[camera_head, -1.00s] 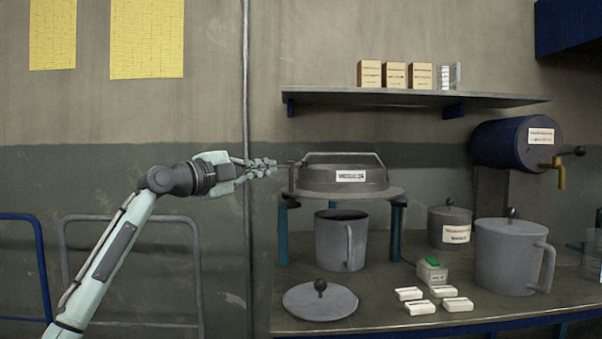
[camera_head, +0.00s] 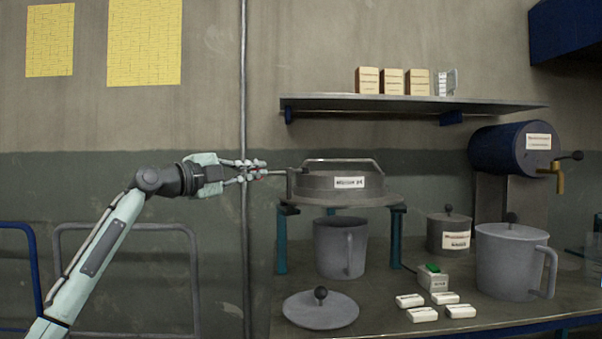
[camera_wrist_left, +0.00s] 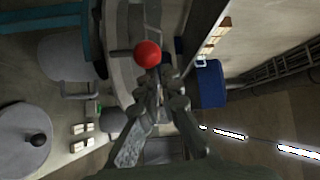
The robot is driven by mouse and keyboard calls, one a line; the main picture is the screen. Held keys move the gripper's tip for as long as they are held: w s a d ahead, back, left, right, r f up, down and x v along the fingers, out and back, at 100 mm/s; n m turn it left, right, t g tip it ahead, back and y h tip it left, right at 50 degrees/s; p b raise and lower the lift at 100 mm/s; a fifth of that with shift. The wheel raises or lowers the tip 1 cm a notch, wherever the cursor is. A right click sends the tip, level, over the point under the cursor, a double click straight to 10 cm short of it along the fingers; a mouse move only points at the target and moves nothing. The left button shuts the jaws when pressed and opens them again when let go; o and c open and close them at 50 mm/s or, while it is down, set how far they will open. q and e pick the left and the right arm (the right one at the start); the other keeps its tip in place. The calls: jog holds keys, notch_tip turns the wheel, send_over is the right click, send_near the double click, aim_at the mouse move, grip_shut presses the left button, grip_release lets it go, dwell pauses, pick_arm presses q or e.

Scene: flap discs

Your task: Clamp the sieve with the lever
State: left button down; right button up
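The round grey sieve (camera_head: 318,182) with a white label sits on a platform on teal legs, with a bar handle arching over it. At its left side is the lever (camera_head: 290,172), a thin rod pointing left toward my gripper. Its red ball knob (camera_wrist_left: 147,54) shows large in the left wrist view, just beyond my fingertips. My left gripper (camera_head: 264,169) is left of the sieve at lever height, its fingers apart with a gap between them. A speck of red shows near the fingertips; I cannot tell whether they touch the knob. My right gripper is not in view.
A grey jug (camera_head: 341,248) stands under the platform, with a loose lid (camera_head: 320,309) in front. A lidded jug (camera_head: 511,262), a small pot, a green-buttoned box (camera_head: 433,278) and several white blocks stand to the right. A shelf (camera_head: 410,104) hangs above.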

pick_arm(q)
jog(key=shift+w+a+f, duration=0.1)
jog(key=shift+w+a, duration=0.1)
jog(key=shift+a, duration=0.25)
jog(key=shift+w+a, duration=0.15)
jog(key=shift+a, duration=0.3)
notch_tip(320, 180, up, 10)
jog(key=d, duration=0.1)
jog(key=shift+s+d, duration=0.35)
